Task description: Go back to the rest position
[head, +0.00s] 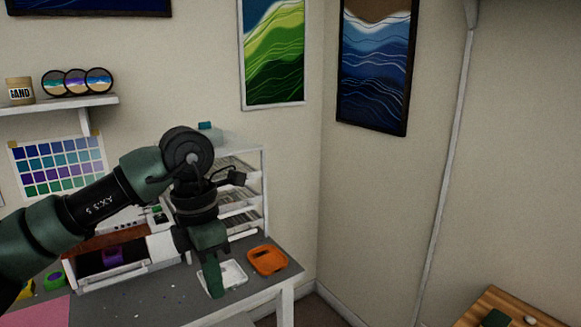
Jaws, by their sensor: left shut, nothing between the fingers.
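My left arm comes in from the left, and its gripper (214,287) points down over the grey worktable (170,310). The gripper is shut and holds nothing. Behind its fingertips, a white tray (235,273) lies on the table, partly hidden. An orange tray (267,260) lies just right of it. I cannot tell how high the fingertips are above the table. My right gripper is not in view.
White shelving (255,190) stands at the table's back, partly behind my arm. A white-edged organizer (115,277) holds a purple item (113,256). A pink mat (45,313) lies at front left. A wooden surface (515,308) is at lower right. The table's right front is clear.

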